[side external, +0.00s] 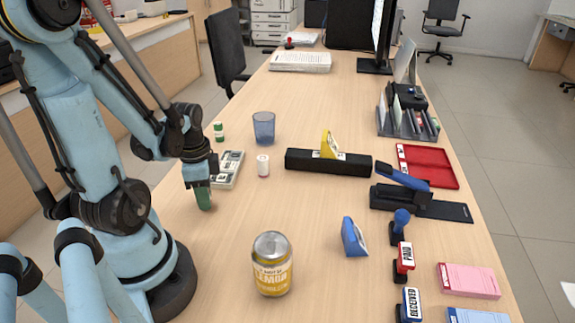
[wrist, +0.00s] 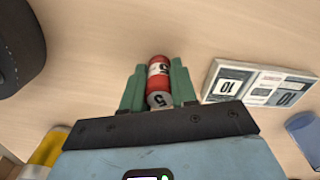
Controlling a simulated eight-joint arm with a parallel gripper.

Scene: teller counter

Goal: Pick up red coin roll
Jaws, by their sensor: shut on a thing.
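The red coin roll (wrist: 158,78) shows in the wrist view, red with a white band and a pale end marked 5. It lies between the two green fingers of my gripper (wrist: 157,88), which is shut on it. In the side view my gripper (side external: 203,197) points down at the left part of the counter, left of the tray, and its fingers hide the roll. I cannot tell whether the roll still touches the counter.
A grey tray with number cards (side external: 229,169) stands close right of my gripper. A small white and reddish roll (side external: 263,166), a green roll (side external: 218,132) and a blue cup (side external: 264,128) stand nearby. A lemon can (side external: 272,266) stands in front. Stamps and a black bar (side external: 300,161) lie farther right.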

